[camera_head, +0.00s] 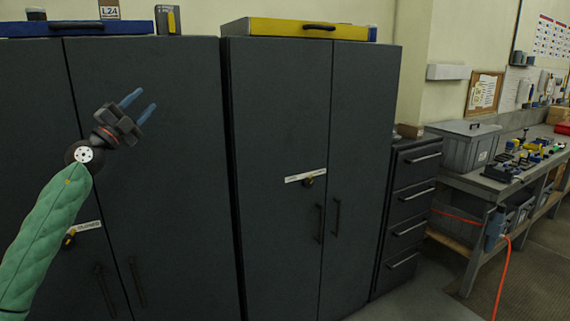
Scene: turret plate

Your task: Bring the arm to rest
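My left arm, in a green sleeve, comes in from the lower left of the head view and reaches up in front of the dark cabinet. My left gripper (143,104) is at its end, with two blue fingers spread apart. Nothing shows between the fingers, and the gripper appears clear of the cabinet doors. My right arm and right gripper do not show.
Two tall dark cabinets, a left one (180,190) and a right one (275,130), fill the left and middle. A drawer unit (408,215) stands beside them. A workbench (500,187) with a grey bin (463,148) is at right. An orange cable (502,275) hangs to the floor.

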